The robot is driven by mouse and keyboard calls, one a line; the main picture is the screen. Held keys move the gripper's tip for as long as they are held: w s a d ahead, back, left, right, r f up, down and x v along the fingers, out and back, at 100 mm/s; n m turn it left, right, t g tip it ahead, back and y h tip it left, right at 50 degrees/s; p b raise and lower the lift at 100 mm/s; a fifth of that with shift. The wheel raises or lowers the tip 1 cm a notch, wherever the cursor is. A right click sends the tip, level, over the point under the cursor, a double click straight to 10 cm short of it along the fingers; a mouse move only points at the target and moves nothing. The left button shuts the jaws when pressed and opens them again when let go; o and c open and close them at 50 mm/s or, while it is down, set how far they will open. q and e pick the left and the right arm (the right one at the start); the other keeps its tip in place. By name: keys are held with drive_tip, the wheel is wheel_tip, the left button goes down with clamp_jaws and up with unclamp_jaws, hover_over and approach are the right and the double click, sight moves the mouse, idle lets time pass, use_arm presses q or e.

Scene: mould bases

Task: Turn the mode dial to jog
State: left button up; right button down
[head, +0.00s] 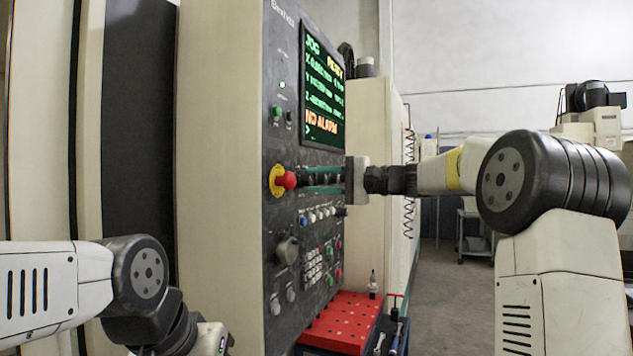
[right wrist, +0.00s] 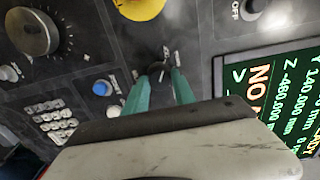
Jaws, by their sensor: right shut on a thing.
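The mode dial (right wrist: 157,69) is a small black knob on the dark control panel, seen in the right wrist view. My right gripper (right wrist: 158,80) has its two green fingers shut on the knob, one on each side. In the head view the right gripper (head: 311,180) reaches in from the right, below the screen, and its fingers partly hide the dial. The screen (head: 322,88) reads JOG at the top, with READY and NO ALARM. My left arm is at the lower left; its fingers are out of view.
A red emergency-stop button (head: 287,181) on a yellow ring sits just left of the right gripper. Below are small buttons, a large grey knob (head: 287,250) and a keypad (head: 313,264). A red perforated tray (head: 340,322) stands under the panel. Open floor lies to the right.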

drive_tip(key=shift+f, duration=0.1)
drive_tip(key=c, duration=1)
unclamp_jaws()
drive_tip(key=shift+c, duration=0.2)
drive_tip(key=v, duration=0.8)
drive_tip(key=shift+a, duration=0.1)
